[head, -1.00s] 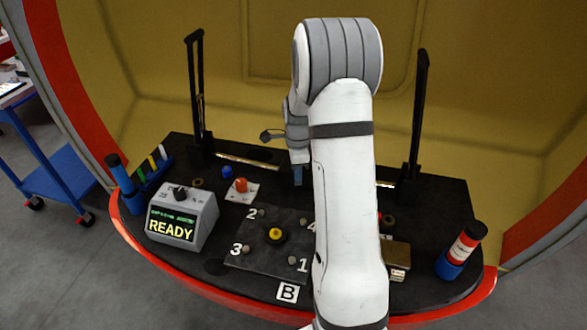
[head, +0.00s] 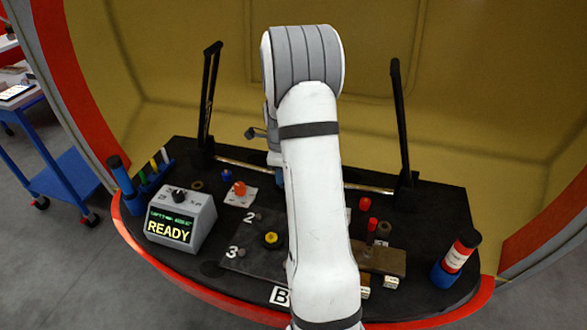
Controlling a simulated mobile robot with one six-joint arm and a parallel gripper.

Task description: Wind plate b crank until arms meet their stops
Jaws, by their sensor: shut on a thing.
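Two tall black arms stand at the back of the dark table, a left arm (head: 208,98) and a right arm (head: 401,122). Both lean slightly inward at the top, well apart from each other. A thin metal rod (head: 365,187) runs between their bases. My gripper (head: 274,173) is low behind my own arm, near the middle of this rod. Its fingertips and the crank are hidden; it appears shut on the crank. Plate B (head: 240,262) lies in front with a yellow knob (head: 272,239); my arm covers its right side.
A grey box (head: 180,219) with a dial reads READY at left. A blue-based bottle (head: 455,258) stands at right and a blue tube (head: 125,180) at left. A curved red rim bounds the table.

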